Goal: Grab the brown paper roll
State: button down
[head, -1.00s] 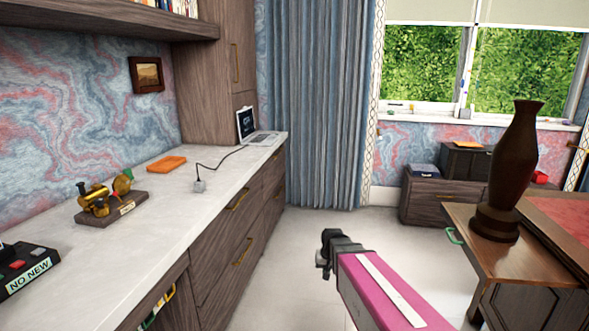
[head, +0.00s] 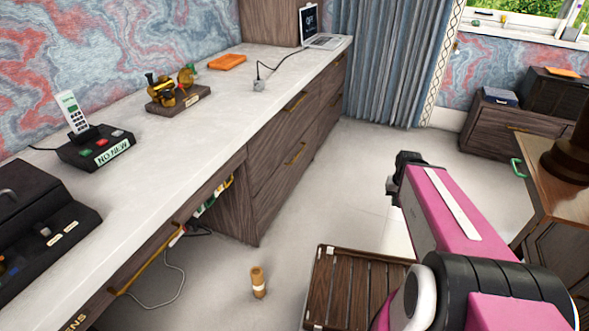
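A small brown roll (head: 258,282) with a pale band stands upright on the floor in the head view, in front of the desk's drawers. It looks like the brown paper roll. My gripper (head: 398,180) is at the far end of my pink arm, above the floor, up and to the right of the roll and well apart from it. The gripper is small and dark in this view, and its fingers cannot be made out.
A slatted wooden piece (head: 345,290) is on the floor just right of the roll. The long desk (head: 200,125) runs along the left, with cables hanging under it. A wooden cabinet (head: 555,215) stands at the right. Pale floor (head: 330,190) is open between them.

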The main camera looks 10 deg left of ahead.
aim_at(256, 272)
jog(key=u, duration=1.95)
jog(key=j+z, duration=0.15)
jog(key=z, duration=0.3)
jog(key=j+z, duration=0.15)
jog(key=z, duration=0.3)
jog(key=j+z, duration=0.1)
jog(key=z, duration=0.35)
jog(key=k+j+z, duration=0.45)
jog(key=j, duration=0.35)
jog(key=k+j+z, duration=0.45)
jog(key=k, duration=0.35)
jog(key=k+j, duration=0.4)
